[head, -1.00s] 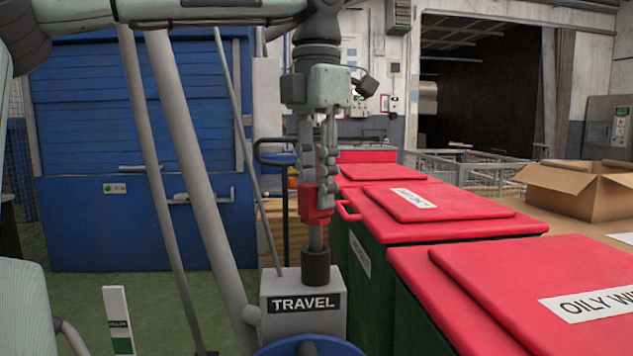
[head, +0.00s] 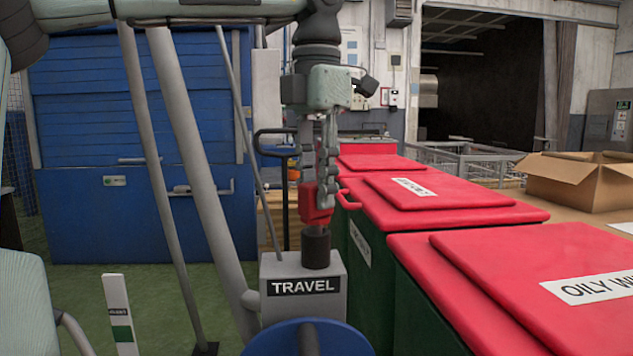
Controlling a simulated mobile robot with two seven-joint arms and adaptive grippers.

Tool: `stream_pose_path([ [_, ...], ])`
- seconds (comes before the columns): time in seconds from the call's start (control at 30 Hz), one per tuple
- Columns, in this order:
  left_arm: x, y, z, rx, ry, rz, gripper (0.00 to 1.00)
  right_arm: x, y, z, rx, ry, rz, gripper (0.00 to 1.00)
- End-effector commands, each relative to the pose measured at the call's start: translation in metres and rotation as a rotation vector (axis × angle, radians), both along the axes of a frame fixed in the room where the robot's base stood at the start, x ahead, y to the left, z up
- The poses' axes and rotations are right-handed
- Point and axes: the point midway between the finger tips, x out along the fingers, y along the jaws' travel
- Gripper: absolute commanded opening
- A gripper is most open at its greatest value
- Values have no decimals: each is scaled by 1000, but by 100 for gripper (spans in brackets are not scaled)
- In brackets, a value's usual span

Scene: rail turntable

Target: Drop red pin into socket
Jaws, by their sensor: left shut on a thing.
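My left gripper (head: 323,180) points down, its fingers shut on the red pin (head: 318,205). The pin's red head is between the fingertips, and its lower shaft is hardly visible. The dark round socket (head: 316,250) stands upright on the grey box labelled TRAVEL (head: 303,288). The pin is right above the socket, its lower end at or inside the socket's mouth; I cannot tell how deep it sits. My right gripper is not in view.
Red-lidded bins (head: 440,208) stand close on the right. A blue round part (head: 262,340) is in front of the TRAVEL box. Grey slanted poles (head: 200,180) rise on the left. A cardboard box (head: 575,182) lies at the back right.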

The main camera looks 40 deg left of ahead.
Motion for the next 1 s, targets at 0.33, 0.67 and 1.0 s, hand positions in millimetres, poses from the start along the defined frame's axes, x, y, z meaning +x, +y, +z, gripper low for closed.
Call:
stream_pose_path([
  [0.33,0,0,-9,0,-1,0,0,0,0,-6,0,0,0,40],
  [0.67,0,0,-14,0,0,0,34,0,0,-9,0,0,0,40],
  [1.0,0,0,-15,0,0,0,49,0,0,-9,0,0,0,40],
])
